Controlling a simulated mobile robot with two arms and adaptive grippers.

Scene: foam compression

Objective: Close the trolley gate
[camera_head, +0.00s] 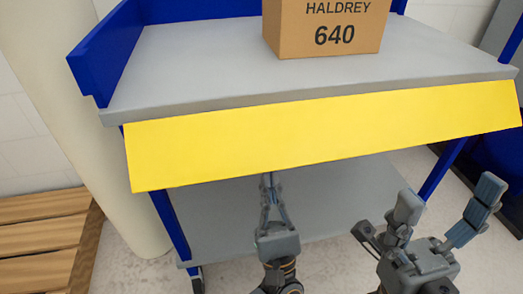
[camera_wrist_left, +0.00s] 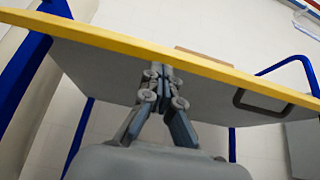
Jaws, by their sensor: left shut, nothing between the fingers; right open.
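The trolley's gate is a long yellow panel (camera_head: 320,133) hanging tilted down and outward along the front edge of the grey upper shelf (camera_head: 200,65). My left gripper (camera_head: 268,178) is shut and empty, pointing up, with its tips at the panel's lower edge near the middle. In the left wrist view the shut fingers (camera_wrist_left: 160,72) reach up close to a yellow edge (camera_wrist_left: 120,42); I cannot tell whether they touch it. My right gripper (camera_head: 447,197) is open and empty, in front of the trolley and below the panel's right part.
A cardboard box (camera_head: 325,28) marked HALDREY 640 stands on the upper shelf. A grey lower shelf (camera_head: 220,215) and blue posts (camera_head: 172,225) lie below the panel. A wooden pallet (camera_head: 45,235) is on the floor at left, beside a pale column (camera_head: 85,110).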

